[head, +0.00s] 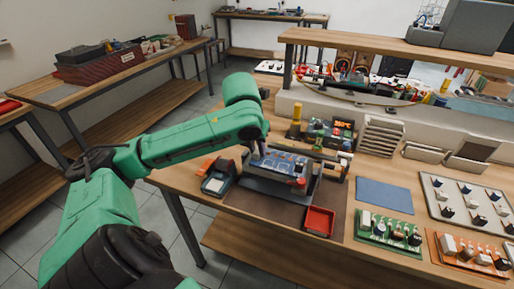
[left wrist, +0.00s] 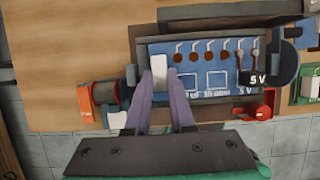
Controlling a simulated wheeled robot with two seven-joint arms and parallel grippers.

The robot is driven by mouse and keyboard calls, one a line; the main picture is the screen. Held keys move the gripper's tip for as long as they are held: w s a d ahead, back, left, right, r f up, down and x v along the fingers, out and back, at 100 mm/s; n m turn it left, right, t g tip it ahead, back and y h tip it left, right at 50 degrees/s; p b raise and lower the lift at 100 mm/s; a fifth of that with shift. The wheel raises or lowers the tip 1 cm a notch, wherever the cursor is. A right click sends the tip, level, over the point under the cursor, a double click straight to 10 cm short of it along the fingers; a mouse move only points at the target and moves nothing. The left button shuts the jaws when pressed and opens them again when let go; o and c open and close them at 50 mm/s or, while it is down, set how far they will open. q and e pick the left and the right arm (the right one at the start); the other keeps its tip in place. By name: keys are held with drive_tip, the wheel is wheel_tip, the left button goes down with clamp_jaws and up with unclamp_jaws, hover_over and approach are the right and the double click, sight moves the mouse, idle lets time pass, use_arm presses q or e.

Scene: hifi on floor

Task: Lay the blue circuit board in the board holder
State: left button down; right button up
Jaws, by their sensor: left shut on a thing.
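The blue circuit board (head: 283,163) is at the board holder (head: 275,191), a dark grey frame on the near side of the bench. In the left wrist view the board (left wrist: 215,72) shows white print, brown round spots and a white block (left wrist: 160,73). The holder's dark bar (left wrist: 235,25) runs behind it, with clamps at both sides. My left gripper (head: 256,153) reaches down over the board's left part; its purple fingers (left wrist: 167,78) are shut around the white block. I cannot tell whether the board rests fully on the holder. My right gripper is out of view.
A red tray (head: 319,221) stands in front of the holder, and a soldering stand (head: 216,181) to its left. A blue mat (head: 384,195), a green board (head: 388,232) and an orange board (head: 470,254) lie to the right. Instruments and a shelf stand behind.

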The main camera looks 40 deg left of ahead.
use_arm(q)
drive_tip(key=shift+r, duration=0.1)
idle(0.3)
drive_tip(key=shift+p, duration=0.35)
drive_tip(key=shift+f+p, duration=0.2)
drive_tip(key=shift+p, duration=0.35)
idle(0.8)
drive_tip(key=shift+c, duration=1.4)
unclamp_jaws()
